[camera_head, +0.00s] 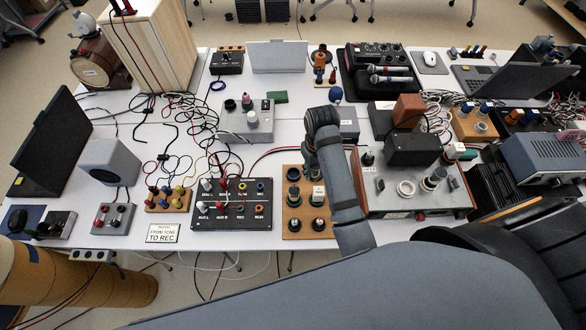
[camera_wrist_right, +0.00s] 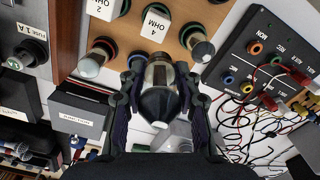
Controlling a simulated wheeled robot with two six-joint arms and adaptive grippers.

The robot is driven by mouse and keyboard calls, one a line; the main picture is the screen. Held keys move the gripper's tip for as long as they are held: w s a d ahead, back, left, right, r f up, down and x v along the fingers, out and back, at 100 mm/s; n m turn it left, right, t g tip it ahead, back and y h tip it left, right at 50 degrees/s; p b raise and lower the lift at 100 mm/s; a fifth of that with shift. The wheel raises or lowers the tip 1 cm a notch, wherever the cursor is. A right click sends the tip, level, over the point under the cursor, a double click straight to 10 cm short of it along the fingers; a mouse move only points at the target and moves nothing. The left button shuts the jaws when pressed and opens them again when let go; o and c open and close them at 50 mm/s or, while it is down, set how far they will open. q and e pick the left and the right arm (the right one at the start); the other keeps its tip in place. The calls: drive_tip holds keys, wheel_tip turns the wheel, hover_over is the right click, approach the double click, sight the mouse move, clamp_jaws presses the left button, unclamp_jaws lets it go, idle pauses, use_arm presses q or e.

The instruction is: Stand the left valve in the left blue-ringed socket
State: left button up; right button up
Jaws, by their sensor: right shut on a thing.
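My right gripper (camera_wrist_right: 159,82) is shut on a valve (camera_wrist_right: 160,104) with a silvery body and a dark rounded part. In the head view my right gripper (camera_head: 311,151) hangs at the far edge of the wooden socket board (camera_head: 305,235), and my arm hides part of that board. A silver-tipped valve (camera_wrist_right: 201,47) stands on the board to the right. My left gripper is not in view.
A black terminal panel (camera_head: 232,217) with cables stands left of the board. A wood-sided amplifier (camera_head: 405,200) stands close on its right. A grey box with knobs (camera_head: 240,125) is beyond it. Loose cables lie to the left.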

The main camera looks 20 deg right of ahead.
drive_tip(key=w+a+f, duration=0.1)
drive_tip(key=w+f, duration=0.1)
drive_tip(key=w+a+f, duration=0.1)
drive_tip(key=w+f, duration=0.1)
drive_tip(key=w, duration=0.1)
drive_tip(key=w+a+f, duration=0.1)
drive_tip(key=w+f, duration=0.2)
drive_tip(key=shift+w+a, duration=0.15)
drive_tip(key=shift+a, duration=0.15)
drive_tip(key=shift+w+f, duration=0.15)
drive_tip(key=shift+f, duration=0.05)
drive_tip(key=shift+w+a+f, duration=0.1)
drive_tip(key=shift+w+f, duration=0.05)
drive_tip(key=shift+f, duration=0.05)
wheel_tip(320, 180, down, 3)
drive_tip(key=shift+r, duration=0.15)
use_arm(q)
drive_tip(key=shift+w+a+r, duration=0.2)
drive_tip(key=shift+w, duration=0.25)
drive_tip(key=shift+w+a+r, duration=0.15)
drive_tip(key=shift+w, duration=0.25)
use_arm(e)
drive_tip(key=shift+f, duration=0.2)
